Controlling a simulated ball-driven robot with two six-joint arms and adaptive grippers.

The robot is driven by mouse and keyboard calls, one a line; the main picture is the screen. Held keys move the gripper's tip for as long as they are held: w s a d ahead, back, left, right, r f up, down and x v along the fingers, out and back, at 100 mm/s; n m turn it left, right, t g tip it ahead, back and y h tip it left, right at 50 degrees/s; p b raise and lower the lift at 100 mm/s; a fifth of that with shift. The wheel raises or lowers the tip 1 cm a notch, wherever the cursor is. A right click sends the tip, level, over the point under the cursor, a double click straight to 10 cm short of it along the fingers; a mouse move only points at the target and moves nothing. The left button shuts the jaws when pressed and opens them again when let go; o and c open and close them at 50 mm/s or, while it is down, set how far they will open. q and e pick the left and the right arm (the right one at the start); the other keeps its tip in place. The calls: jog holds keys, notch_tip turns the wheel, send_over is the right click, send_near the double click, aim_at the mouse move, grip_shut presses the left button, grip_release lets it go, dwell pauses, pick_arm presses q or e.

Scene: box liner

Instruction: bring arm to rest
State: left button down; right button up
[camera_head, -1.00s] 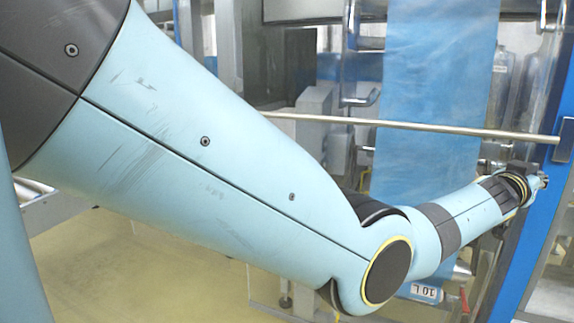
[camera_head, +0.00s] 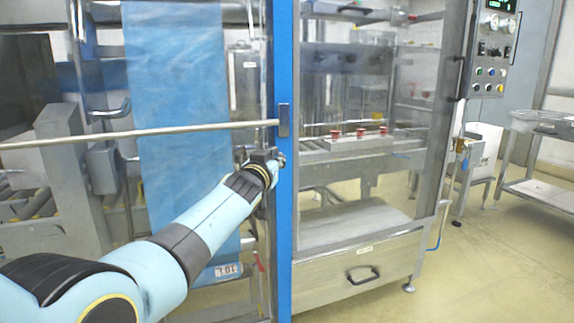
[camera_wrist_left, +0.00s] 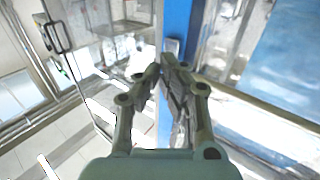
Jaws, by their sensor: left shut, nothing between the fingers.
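My left arm reaches in from the lower left in the head view, with its left gripper (camera_head: 276,158) beside the blue upright post (camera_head: 283,220) of the machine frame. The left wrist view shows the same gripper (camera_wrist_left: 162,72) with its two fingers together and nothing between them. Behind the fingertips in that view is the blue post (camera_wrist_left: 177,22). I cannot tell whether the fingertips touch the post. My right gripper is in neither view.
A blue film sheet (camera_head: 178,90) hangs behind a horizontal metal bar (camera_head: 70,139). Right of the post is a glazed cabinet with several red-topped items (camera_head: 360,133) and a drawer (camera_head: 355,275). A control panel (camera_head: 490,50) and a steel cart (camera_head: 540,160) stand farther right.

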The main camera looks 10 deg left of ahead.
pick_arm(q)
jog(key=s+d+p, duration=0.3)
jog(key=s, duration=0.3)
jog(key=s+a+f+g+y, duration=0.1)
jog(key=s+a+f+g, duration=0.2)
jog(key=s+f, duration=0.8)
jog(key=s+a+f+g, duration=0.25)
jog(key=s+f, duration=0.45)
jog(key=f, duration=0.7)
jog(key=s+a+f+g+y, duration=0.1)
jog(key=s+a+f+g, duration=0.2)
jog(key=s+f, duration=0.8)
jog(key=s+a+f+g, duration=0.3)
jog(key=s+f, duration=0.2)
jog(key=s, duration=0.9)
jog(key=s+a+f+g, duration=0.3)
jog(key=s+f, duration=0.3)
jog(key=s, duration=0.8)
jog(key=s+a+f+g, duration=0.3)
jog(key=s+f, duration=0.3)
jog(key=s, duration=0.8)
jog(key=shift+a+n+y, duration=0.3)
jog(key=shift+a+n, duration=0.1)
jog(key=shift+a, duration=0.1)
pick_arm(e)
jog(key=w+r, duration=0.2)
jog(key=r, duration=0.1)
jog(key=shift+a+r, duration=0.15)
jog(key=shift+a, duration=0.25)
